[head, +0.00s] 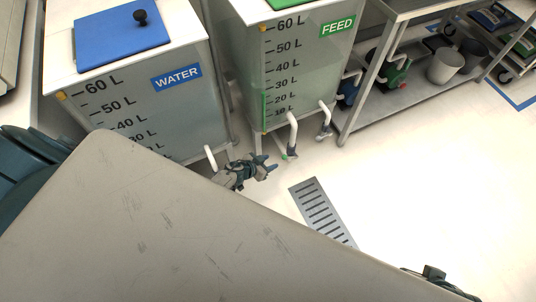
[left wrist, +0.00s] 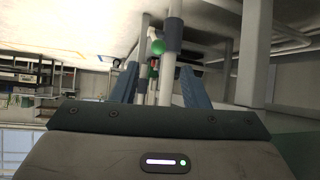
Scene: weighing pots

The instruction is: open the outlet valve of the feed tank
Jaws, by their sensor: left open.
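The feed tank (head: 313,75) stands at the top centre, with a green FEED label and a litre scale. White outlet pipes (head: 292,124) come out low on its front. A small green valve handle (head: 285,156) shows at the lower end of the left pipe. My left gripper (head: 268,165) is open and empty, just left of and below that handle. In the left wrist view, a green ball knob (left wrist: 158,47) appears between and beyond the open fingers, beside a white and grey pipe (left wrist: 174,33). A dark part of my right arm shows at the lower right; its jaws cannot be made out.
The water tank (head: 135,90) with a blue lid (head: 122,35) stands left of the feed tank. A steel rack (head: 420,84) with pumps and buckets is at the right. A floor drain grate (head: 322,212) lies on open floor.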

